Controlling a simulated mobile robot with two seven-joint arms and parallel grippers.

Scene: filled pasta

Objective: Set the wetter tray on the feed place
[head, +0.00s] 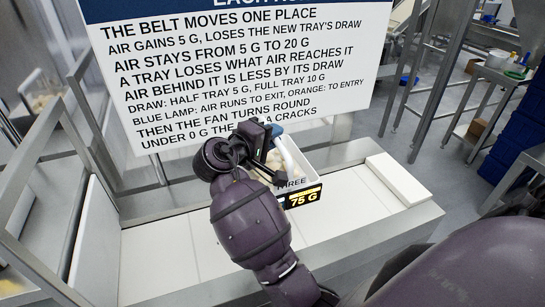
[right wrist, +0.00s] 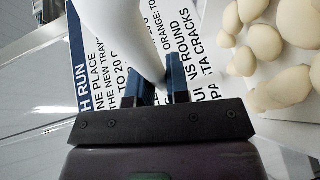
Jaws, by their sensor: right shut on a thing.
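A white tray (head: 311,177) marked THREE sits at the white belt, with a "75 G" display (head: 304,199) on its front. My right gripper (head: 272,138) is at the tray's left back part and hides much of it. In the right wrist view, the right gripper (right wrist: 156,88) has its blue fingers closed on a smooth white piece (right wrist: 122,35), apparently part of the tray. Several pale round pasta pieces (right wrist: 285,55) lie beside the fingers at the right. My left gripper is not in view. I cannot tell which place is the feed place.
A large rule sign (head: 240,60) stands behind the belt, close to the gripper. The white belt (head: 160,250) is bare at the left. A white block (head: 398,180) lies across its right end. Metal rails (head: 30,210) stand at the left.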

